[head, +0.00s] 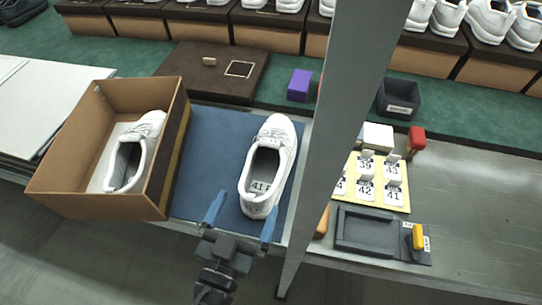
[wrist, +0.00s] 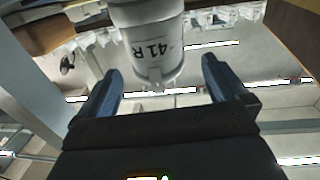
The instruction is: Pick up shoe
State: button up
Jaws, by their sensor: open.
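A white shoe (head: 270,150) stands on the blue mat (head: 216,140), its heel towards me and its toe away. A label inside it reads 41 R. The heel of this shoe also shows in the wrist view (wrist: 150,45), upside down, ahead of the fingers. My gripper (head: 242,222) is open and empty, with its two blue fingers just short of the heel. In the wrist view my gripper (wrist: 162,85) has the heel centred between its fingers, apart from both. Another white shoe (head: 133,155) lies in the open brown box (head: 160,190) at the left.
A grey post (head: 335,110) rises close to the right of the shoe. Right of it are a yellow board of number cards (head: 378,182) and a dark tray (head: 366,230). The brown box lid (head: 205,85), a purple block (head: 299,85) and a dark bin (head: 399,98) lie behind.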

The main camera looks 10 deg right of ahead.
aim_at(256, 187)
jog(key=p+x, duration=0.2)
jog(key=x, duration=0.3)
jog(key=shift+w+d+r, duration=0.1)
jog(key=shift+d+r, duration=0.05)
jog(key=shift+w+d, duration=0.15)
jog(key=shift+w, duration=0.1)
jog(key=shift+c, duration=0.2)
jog(key=c, duration=1.5)
